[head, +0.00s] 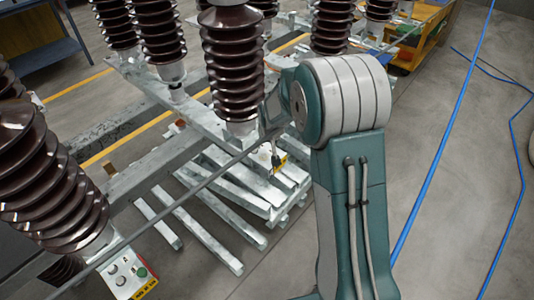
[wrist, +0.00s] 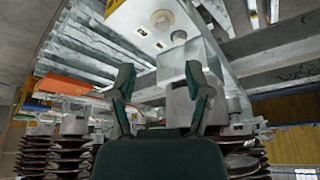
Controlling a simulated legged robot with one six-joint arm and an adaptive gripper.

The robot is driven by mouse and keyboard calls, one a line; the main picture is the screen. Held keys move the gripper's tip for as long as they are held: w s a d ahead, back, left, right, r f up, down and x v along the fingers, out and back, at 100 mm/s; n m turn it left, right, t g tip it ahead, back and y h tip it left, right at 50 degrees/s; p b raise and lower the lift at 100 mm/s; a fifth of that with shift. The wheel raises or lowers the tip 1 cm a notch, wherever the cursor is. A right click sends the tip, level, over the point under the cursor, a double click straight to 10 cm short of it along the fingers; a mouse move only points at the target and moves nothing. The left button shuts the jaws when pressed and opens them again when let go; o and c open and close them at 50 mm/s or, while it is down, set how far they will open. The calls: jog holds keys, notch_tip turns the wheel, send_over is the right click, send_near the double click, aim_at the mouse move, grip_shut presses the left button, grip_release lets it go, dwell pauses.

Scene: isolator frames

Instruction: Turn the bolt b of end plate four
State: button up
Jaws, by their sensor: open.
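In the wrist view my gripper (wrist: 158,80) has its two dark green fingers spread apart with nothing between them. Beyond the fingertips is a pale metal end plate (wrist: 130,22) with a yellow label strip. A round bolt head (wrist: 162,18) sits on this plate, and a second round head (wrist: 180,38) is close by; both are apart from the fingers. I cannot tell which one is bolt b, or read the plate's number. In the head view my arm hides most of the gripper near the frame, and a small yellow label (head: 281,161) shows beside it.
Brown ribbed insulators (head: 232,65) stand close around my arm, with another large one (head: 45,180) at left. Metal bars (head: 215,215) lie stacked below. A grey rod (head: 190,188) crosses the head view. Blue hose (head: 440,130) runs over open floor at right.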

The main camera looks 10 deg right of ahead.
send_over(264, 155)
jog(key=s+a, duration=0.1)
jog(key=s, duration=0.1)
jog(key=f, duration=0.4)
jog(key=shift+a+f, duration=0.2)
jog(key=shift+f, duration=0.1)
jog(key=d+f, duration=0.1)
jog(key=w+d+f, duration=0.1)
jog(key=f, duration=0.1)
jog(key=shift+w, duration=0.1)
jog(key=shift+w+f, duration=0.15)
jog(key=shift+f, duration=0.2)
jog(key=shift+a, duration=0.7)
jog(key=shift+c, duration=0.7)
jog(key=c, duration=0.6)
jog(key=shift+d, duration=0.2)
grip_shut()
jog(key=shift+d, duration=0.25)
